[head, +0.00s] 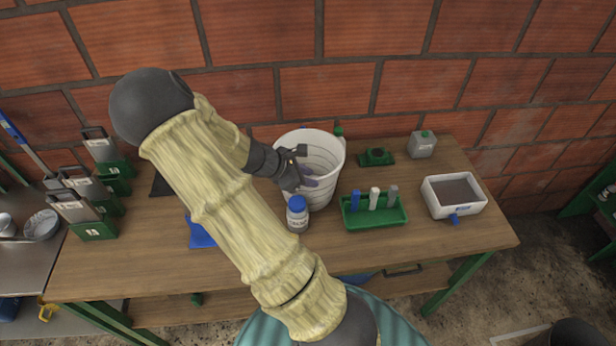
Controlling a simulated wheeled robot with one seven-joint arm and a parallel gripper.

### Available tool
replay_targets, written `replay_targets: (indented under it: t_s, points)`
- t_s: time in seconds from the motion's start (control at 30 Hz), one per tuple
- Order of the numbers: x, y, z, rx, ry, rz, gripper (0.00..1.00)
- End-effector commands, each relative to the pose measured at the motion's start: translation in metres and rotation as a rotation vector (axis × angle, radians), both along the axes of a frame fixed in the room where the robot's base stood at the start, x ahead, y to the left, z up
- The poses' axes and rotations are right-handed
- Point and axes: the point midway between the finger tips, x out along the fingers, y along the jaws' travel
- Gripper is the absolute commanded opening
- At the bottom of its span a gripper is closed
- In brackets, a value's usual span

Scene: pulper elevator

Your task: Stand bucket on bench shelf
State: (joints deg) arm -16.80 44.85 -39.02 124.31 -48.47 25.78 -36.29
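The white bucket (325,150) stands at the back middle of the wooden bench (130,262), and its inside shows from above. My gripper (297,172) is at the bucket's left side, overlapping its rim in the picture. I cannot tell whether its fingers touch or grip the rim. Something purplish shows beside the fingers, too small to name. The lower bench shelf (228,307) shows in part under the bench top; my arm hides its middle.
To the right are a green tray (374,222), a white basin (455,207) and a grey canister (422,145). Green-based boxes (94,228) stand at left. A brick wall (350,40) is behind.

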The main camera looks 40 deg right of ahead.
Motion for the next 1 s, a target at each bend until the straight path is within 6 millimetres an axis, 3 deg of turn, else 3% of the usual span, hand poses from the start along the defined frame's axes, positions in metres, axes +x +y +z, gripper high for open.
replay_targets:
  t_s: [0.27, 0.7, 1.0]
  points:
    - [-0.001, -0.001, -0.001, 0.0, 0.001, -0.001, 0.29]
    - [-0.009, -0.033, -0.029, -0.001, 0.001, -0.002, 0.29]
    - [-0.009, -0.037, -0.035, 0.001, -0.001, -0.001, 0.29]
